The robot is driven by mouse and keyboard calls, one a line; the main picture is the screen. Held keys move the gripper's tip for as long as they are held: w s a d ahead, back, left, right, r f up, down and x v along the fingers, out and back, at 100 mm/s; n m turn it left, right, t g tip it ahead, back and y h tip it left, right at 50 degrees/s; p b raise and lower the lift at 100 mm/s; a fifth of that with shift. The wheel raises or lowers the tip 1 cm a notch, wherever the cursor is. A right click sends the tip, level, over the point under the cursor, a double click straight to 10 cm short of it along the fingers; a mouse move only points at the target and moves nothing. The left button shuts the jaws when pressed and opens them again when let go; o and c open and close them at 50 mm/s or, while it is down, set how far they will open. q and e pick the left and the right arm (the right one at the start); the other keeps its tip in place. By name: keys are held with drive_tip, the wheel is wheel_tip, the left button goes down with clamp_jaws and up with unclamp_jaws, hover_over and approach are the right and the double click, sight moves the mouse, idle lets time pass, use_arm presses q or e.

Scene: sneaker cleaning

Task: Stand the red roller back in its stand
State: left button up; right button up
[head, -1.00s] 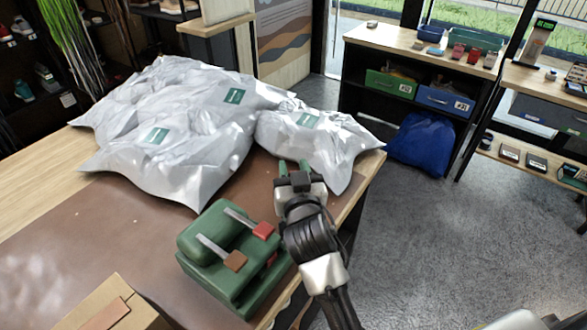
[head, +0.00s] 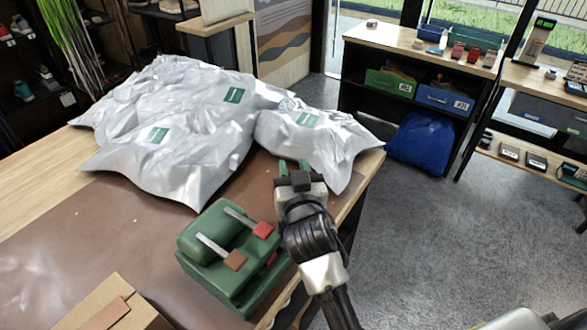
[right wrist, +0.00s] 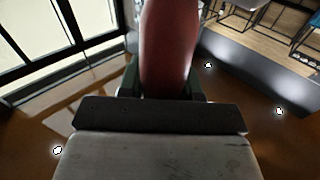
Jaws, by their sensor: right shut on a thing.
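The red roller (right wrist: 169,45) fills the upper middle of the right wrist view as a smooth, rounded, dark red body. The green fingers of my right gripper (head: 293,166) lie on both sides of its lower end and are shut on it. In the head view this gripper is over the bench's right part, just in front of the small white bag, and the roller cannot be made out there. A green block-like unit (head: 218,217) with two metal levers, one red-tipped and one brown-tipped, stands left of and nearer than the gripper. I cannot tell whether it is the stand. My left gripper is out of view.
Large white bags (head: 190,110) cover the back of the bench, and a smaller white bag (head: 315,135) lies right behind my gripper. A cardboard box (head: 115,305) is at the front left. The brown mat (head: 75,240) is clear on the left.

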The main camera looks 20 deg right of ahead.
drive_tip(key=shift+a+f+b, duration=0.1)
drive_tip(key=shift+f+b, duration=1.7)
drive_tip(key=shift+f, duration=0.5)
drive_tip(key=shift+s+f, duration=0.1)
